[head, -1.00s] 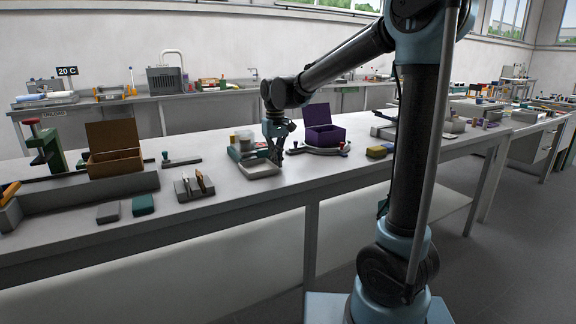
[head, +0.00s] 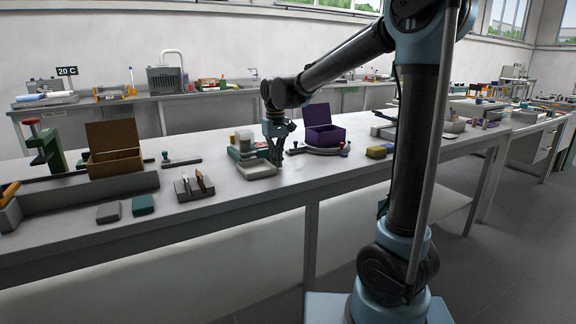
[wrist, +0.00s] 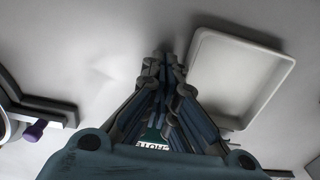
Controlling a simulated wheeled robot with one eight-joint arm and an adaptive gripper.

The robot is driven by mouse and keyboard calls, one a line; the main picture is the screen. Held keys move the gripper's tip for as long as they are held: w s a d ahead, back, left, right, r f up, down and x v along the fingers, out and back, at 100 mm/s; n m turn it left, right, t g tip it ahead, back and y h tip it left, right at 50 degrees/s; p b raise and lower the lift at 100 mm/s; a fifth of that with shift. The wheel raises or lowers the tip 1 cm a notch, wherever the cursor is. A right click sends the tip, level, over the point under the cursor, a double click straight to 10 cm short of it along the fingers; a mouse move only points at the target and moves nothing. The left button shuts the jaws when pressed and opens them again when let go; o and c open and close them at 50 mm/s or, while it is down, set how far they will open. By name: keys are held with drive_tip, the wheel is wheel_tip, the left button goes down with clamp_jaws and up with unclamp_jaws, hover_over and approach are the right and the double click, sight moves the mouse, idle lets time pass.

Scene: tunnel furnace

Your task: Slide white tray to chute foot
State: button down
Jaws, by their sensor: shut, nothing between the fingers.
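The shallow white tray (head: 257,174) lies flat on the workbench, left of my gripper in the head view. In the wrist view the empty tray (wrist: 240,76) is to the right of the fingers. My gripper (head: 279,163) points down with its fingertips low, beside the tray's wall and outside it. In the wrist view the gripper's fingers (wrist: 166,58) are together with nothing between them. The tips are very close to the tray wall; I cannot tell whether they touch. I cannot pick out the chute foot with certainty.
Small containers on a green base (head: 241,149) stand just behind the tray. An open purple box (head: 324,135) and a curved grey piece (head: 318,151) are to the right. A slotted holder (head: 194,188) stands to the left. The bench between holder and tray is clear.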

drive_tip(key=shift+w+d, duration=0.15)
drive_tip(key=shift+d, duration=0.05)
drive_tip(key=shift+r, duration=0.15)
wheel_tip(320, 180, up, 10)
idle(0.7)
